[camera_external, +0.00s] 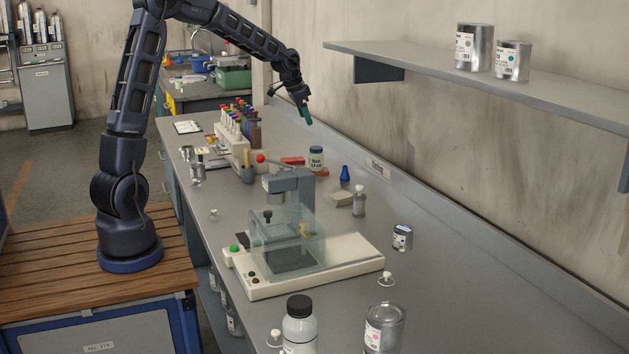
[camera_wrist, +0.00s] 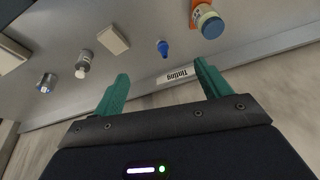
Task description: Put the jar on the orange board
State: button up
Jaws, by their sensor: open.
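The jar (camera_external: 316,158), pale with a dark label and a blue-green lid, stands upright toward the back of the bench near the wall. The orange board (camera_external: 323,172) shows at its foot, and the jar appears to stand on it. In the wrist view the jar (camera_wrist: 208,22) is at the top right, with the orange board (camera_wrist: 197,4) around its base, partly cut off by the frame. My gripper (camera_external: 306,116) is in the air above the bench, apart from the jar. Its green fingers (camera_wrist: 162,72) are spread with nothing between them.
A bench press (camera_external: 290,190) on a pale base stands in front of the jar. A bottle rack (camera_external: 233,145) is to its left. A blue flask (camera_external: 345,174), a pale block (camera_external: 340,199) and a small bottle (camera_external: 359,201) stand nearby. A shelf (camera_external: 430,62) with cans overhangs at right.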

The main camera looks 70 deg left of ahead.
jog(key=s+d+r, duration=0.5)
jog(key=s+d, duration=0.3)
jog(key=s, duration=0.1)
jog(key=s+d+r, duration=0.5)
jog(key=s+d, duration=0.3)
jog(key=s, duration=0.1)
jog(key=s+d+f, duration=0.1)
jog(key=s+d, duration=0.3)
jog(key=s, duration=0.8)
jog(key=s+d+n, duration=0.1)
jog(key=s+d, duration=0.3)
jog(key=s, duration=0.8)
jog(key=shift+f+n+t, duration=0.3)
jog(key=shift+f, duration=0.1)
